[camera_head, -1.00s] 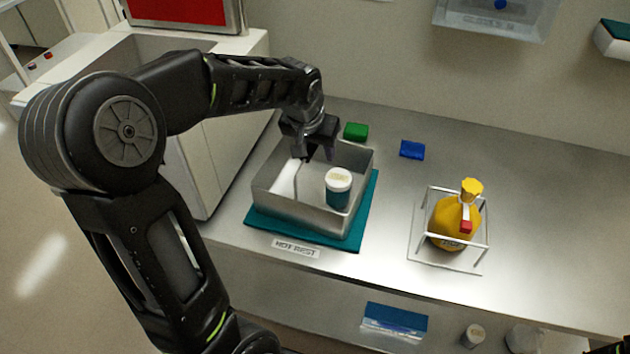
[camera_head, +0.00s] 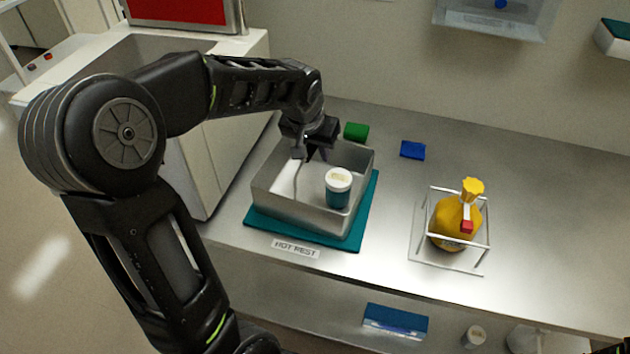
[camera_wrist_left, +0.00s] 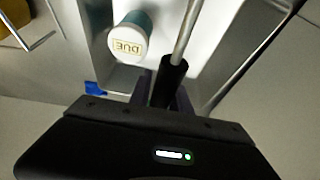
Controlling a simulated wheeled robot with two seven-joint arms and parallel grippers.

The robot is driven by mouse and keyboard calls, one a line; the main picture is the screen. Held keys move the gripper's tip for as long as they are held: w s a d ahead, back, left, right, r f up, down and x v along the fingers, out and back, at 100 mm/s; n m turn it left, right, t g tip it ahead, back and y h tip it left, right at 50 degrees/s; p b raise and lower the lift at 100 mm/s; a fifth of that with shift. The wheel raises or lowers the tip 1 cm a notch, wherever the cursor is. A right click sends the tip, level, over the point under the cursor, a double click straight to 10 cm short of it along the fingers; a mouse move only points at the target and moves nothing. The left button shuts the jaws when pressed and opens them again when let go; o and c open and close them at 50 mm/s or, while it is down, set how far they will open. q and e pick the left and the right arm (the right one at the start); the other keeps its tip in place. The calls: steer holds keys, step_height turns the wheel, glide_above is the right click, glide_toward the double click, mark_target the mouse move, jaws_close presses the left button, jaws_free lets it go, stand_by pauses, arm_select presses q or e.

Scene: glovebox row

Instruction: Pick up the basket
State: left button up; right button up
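The basket (camera_head: 300,212) is an open metal box with a thin upright handle rod, standing on a teal mat. A jar (camera_head: 338,188) with a white lid and teal body stands inside it; its lid reads "DUE" in the left wrist view (camera_wrist_left: 128,42). My left gripper (camera_head: 317,153) is at the handle, over the back part of the basket. In the left wrist view, its fingers lie on both sides of the handle's black grip (camera_wrist_left: 171,82) and look closed on it. The basket's base still rests on the mat.
The teal mat (camera_head: 367,215) has a "HOT REST" label at its front. A yellow bottle (camera_head: 452,222) stands in a wire rack to the right. Green (camera_head: 356,131) and blue (camera_head: 413,150) blocks lie behind. A white cabinet is close on the left.

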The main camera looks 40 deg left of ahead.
arm_select(q)
jaws_close()
stand_by(0.9)
